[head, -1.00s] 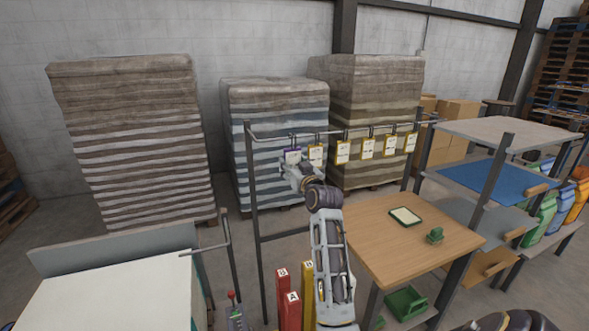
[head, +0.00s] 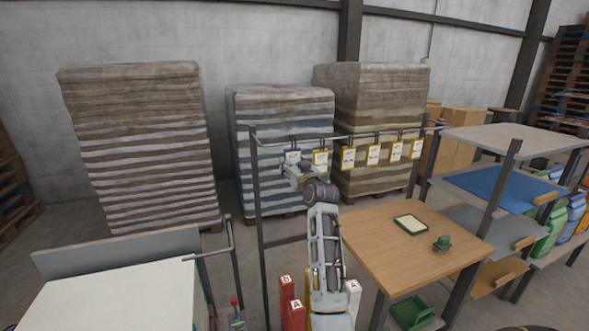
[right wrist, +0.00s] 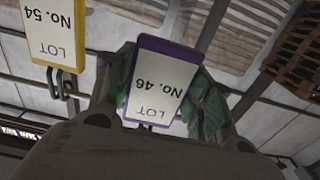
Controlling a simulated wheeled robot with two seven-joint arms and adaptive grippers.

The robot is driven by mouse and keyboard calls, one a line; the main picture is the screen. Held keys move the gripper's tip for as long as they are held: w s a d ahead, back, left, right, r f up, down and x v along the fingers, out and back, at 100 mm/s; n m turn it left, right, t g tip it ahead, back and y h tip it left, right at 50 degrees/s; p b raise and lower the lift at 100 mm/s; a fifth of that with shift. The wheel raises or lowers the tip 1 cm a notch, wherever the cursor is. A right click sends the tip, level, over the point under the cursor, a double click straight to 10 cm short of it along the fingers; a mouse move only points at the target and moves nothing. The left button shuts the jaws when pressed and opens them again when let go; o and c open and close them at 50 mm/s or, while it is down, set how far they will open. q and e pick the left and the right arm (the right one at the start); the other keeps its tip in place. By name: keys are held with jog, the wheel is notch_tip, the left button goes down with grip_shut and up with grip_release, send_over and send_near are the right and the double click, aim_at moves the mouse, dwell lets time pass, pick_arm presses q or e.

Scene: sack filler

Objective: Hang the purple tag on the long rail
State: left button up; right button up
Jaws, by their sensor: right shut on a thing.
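The purple tag (head: 292,158), a white card in a purple frame, is at the left end of the long rail (head: 345,136). My right gripper (head: 293,172) is shut on it from below. In the right wrist view the tag (right wrist: 160,88), marked LOT No. 46, sits between the green finger pads of my right gripper (right wrist: 166,100). The tag's top is close to the rail; I cannot tell whether its hook rests on the bar. My left gripper is not in view.
Several yellow tags (head: 348,158) hang along the rail to the right; one (right wrist: 55,35) is close beside in the wrist view. A dark post (head: 258,200) stands left. A wooden table (head: 405,250) is at right, wrapped stacks (head: 280,110) behind.

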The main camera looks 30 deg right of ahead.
jog(key=shift+x, duration=0.85)
jog(key=shift+w+d+b, duration=0.15)
jog(key=shift+w+b, duration=0.25)
jog(key=shift+w, duration=0.25)
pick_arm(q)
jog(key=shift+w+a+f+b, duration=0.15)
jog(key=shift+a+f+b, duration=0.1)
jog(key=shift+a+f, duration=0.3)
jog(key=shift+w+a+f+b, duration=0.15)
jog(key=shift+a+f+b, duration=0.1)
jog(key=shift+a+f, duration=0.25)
pick_arm(e)
notch_tip(320, 180, down, 2)
jog(key=shift+f, duration=0.15)
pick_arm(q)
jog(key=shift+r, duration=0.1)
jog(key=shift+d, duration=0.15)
pick_arm(e)
jog(key=o, duration=1)
